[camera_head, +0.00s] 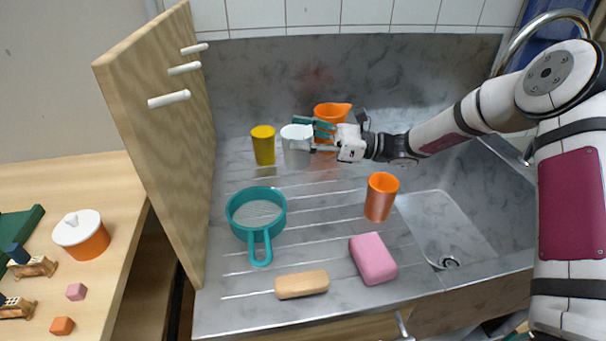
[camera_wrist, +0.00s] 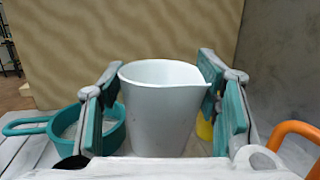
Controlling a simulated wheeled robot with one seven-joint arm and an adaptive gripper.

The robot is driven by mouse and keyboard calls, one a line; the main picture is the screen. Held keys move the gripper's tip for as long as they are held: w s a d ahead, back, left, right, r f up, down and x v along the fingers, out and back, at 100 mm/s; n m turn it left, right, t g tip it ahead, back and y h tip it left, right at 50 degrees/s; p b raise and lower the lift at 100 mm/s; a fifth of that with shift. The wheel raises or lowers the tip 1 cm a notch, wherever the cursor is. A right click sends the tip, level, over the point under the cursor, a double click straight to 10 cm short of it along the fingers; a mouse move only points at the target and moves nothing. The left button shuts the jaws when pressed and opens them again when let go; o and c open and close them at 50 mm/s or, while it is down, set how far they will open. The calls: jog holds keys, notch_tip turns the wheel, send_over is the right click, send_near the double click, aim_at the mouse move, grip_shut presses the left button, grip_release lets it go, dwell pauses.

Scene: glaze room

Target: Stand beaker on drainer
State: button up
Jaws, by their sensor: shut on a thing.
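The white beaker (camera_head: 296,150), with a pouring lip, is upright at the back of the grey ribbed drainer (camera_head: 320,240). My gripper (camera_head: 305,133) reaches it from the right, its teal pads on either side of it. In the wrist view the beaker (camera_wrist: 160,112) sits between the two pads, open mouth up, lip pointing right. My gripper is shut on it. Its base is hidden in the wrist view, and I cannot tell whether it touches the drainer or hangs just above.
A yellow cup (camera_head: 263,147) stands just left of the beaker, an orange jug (camera_head: 328,112) behind my gripper. An orange tumbler (camera_head: 380,198), teal strainer (camera_head: 236,221), pink sponge (camera_head: 373,259) and wooden-backed brush (camera_head: 301,284) are nearer. A pegged wooden board (camera_head: 165,130) rises at left; the basin (camera_head: 440,225) lies right.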

aim_at(302, 159)
jog(key=shift+f, duration=3.3)
jog(key=shift+f, duration=0.1)
jog(key=o, duration=1.1)
jog(key=shift+o, duration=0.2)
jog(key=d, duration=0.5)
jog(key=d+f+b, duration=0.1)
jog(key=d, duration=0.1)
jog(key=shift+w+d, duration=0.2)
jog(key=shift+d, duration=0.05)
